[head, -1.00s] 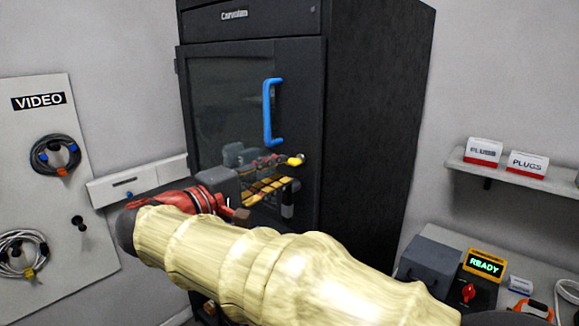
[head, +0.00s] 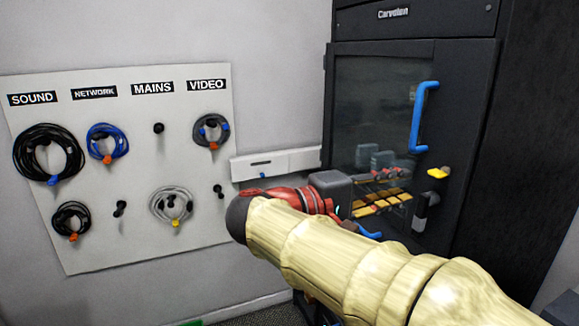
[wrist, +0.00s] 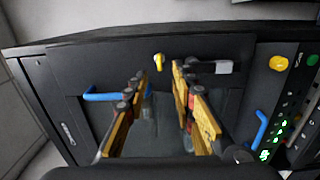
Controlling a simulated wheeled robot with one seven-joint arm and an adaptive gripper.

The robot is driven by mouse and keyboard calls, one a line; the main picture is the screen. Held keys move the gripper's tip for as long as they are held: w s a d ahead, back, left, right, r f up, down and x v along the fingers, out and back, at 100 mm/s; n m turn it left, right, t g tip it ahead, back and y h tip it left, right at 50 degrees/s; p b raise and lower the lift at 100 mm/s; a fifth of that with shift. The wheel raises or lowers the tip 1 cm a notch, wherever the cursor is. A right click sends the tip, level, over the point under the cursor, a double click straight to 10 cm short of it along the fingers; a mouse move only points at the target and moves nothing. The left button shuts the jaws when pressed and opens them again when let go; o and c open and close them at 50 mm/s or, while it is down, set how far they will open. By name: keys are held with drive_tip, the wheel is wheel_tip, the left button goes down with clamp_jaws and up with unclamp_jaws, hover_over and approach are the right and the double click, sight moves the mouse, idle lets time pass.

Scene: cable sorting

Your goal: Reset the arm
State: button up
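My arm crosses the lower right of the head view in a pale ribbed sleeve, with a red wrist section and a grey gripper body. My gripper (head: 383,191) is in front of the dark cabinet's glass door. In the wrist view my gripper (wrist: 159,80) has its two yellow-padded fingers spread apart, with nothing seen between them. Beyond the fingers is the dark cabinet front with a yellow knob (wrist: 159,62) and a blue handle (wrist: 103,96). I cannot tell the exact gap between fingertips and cabinet.
The black cabinet (head: 482,120) stands at right, its door shut, with a blue handle (head: 420,118) and yellow knob (head: 438,172). A white board (head: 100,245) at left has pegs with several coiled cables under SOUND, NETWORK, MAINS and VIDEO labels. A white wall box (head: 292,162) lies between them.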

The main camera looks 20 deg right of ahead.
drive_tip(key=shift+w, duration=0.1)
drive_tip(key=a+f+n+t+y, duration=0.15)
drive_tip(key=f+y, duration=0.25)
drive_tip(key=f, duration=0.6)
drive_tip(key=a+f+n+y, duration=0.3)
drive_tip(key=f+y, duration=0.1)
drive_tip(key=f, duration=0.6)
drive_tip(key=s+a+f+m+t+y, duration=0.1)
drive_tip(key=s+a+f+m+y, duration=0.1)
drive_tip(key=s+a+y, duration=0.3)
drive_tip(key=s+a+f+m+t+y+p, duration=0.1)
drive_tip(key=s+a+f+m+t+y, duration=0.1)
drive_tip(key=s+a+f+y, duration=0.3)
drive_tip(key=s+a+m, duration=0.1)
drive_tip(key=s, duration=0.2)
drive_tip(key=shift+a+f, duration=0.25)
drive_tip(key=shift+a, duration=0.05)
